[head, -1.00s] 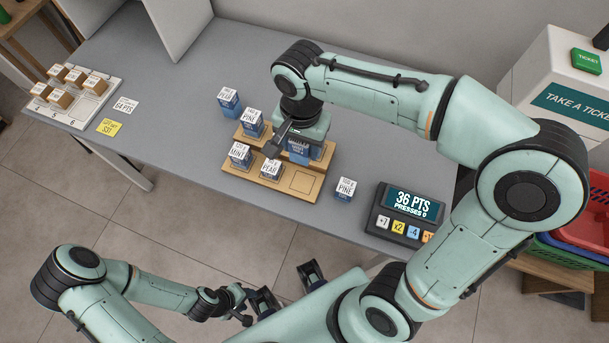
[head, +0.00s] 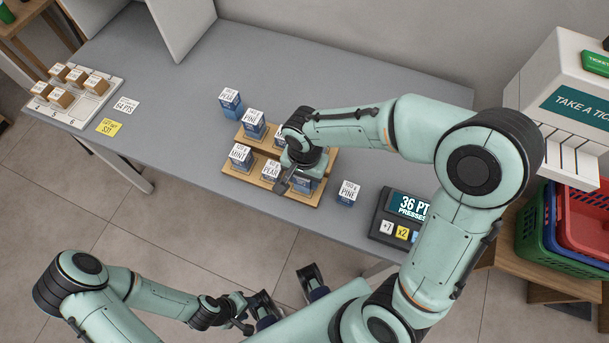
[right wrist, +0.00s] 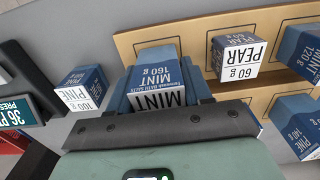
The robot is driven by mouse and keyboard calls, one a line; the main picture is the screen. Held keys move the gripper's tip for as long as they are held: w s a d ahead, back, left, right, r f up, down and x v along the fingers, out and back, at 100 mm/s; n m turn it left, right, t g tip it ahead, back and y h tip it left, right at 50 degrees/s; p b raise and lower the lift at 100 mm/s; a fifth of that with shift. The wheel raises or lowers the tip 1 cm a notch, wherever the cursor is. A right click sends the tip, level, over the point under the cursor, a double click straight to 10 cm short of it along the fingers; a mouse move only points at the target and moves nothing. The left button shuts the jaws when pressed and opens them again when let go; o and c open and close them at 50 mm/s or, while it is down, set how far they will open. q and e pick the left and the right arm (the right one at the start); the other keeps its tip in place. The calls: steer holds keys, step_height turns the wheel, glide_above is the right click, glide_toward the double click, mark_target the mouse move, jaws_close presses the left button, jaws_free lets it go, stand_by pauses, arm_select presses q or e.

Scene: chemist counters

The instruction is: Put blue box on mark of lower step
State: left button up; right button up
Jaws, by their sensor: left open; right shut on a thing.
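A wooden two-step stand (head: 228,170) is on the grey counter. My right gripper (head: 297,180) is shut on a blue box labelled MINT 160 g (right wrist: 158,85), at the right end of the lower step. In the right wrist view the box is over the outlined mark (right wrist: 158,43), whose edge shows beyond it; I cannot tell if it touches the step. The blue PEAR box (head: 270,173) and another MINT box (head: 241,157) stand on the lower step. A PINE box (head: 254,124) stands on the upper step. My left gripper (head: 287,291) is open and empty, low in front of the counter.
A loose PINE box (head: 347,193) stands right of the stand and a PEAR box (head: 230,101) behind its left end. A points display (head: 401,215) is at the right. A numbered tray (head: 80,115) with several brown boxes is at the far left. Counter between is mostly clear.

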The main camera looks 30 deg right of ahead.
steer(key=shift+f, duration=0.2)
steer(key=o, duration=1.2)
steer(key=shift+c, duration=0.2)
steer(key=shift+r, duration=0.15)
steer(key=shift+r, duration=0.3)
step_height(320, 180, up, 12)
steer(key=shift+f+p, duration=0.2)
steer(key=shift+p, duration=0.7)
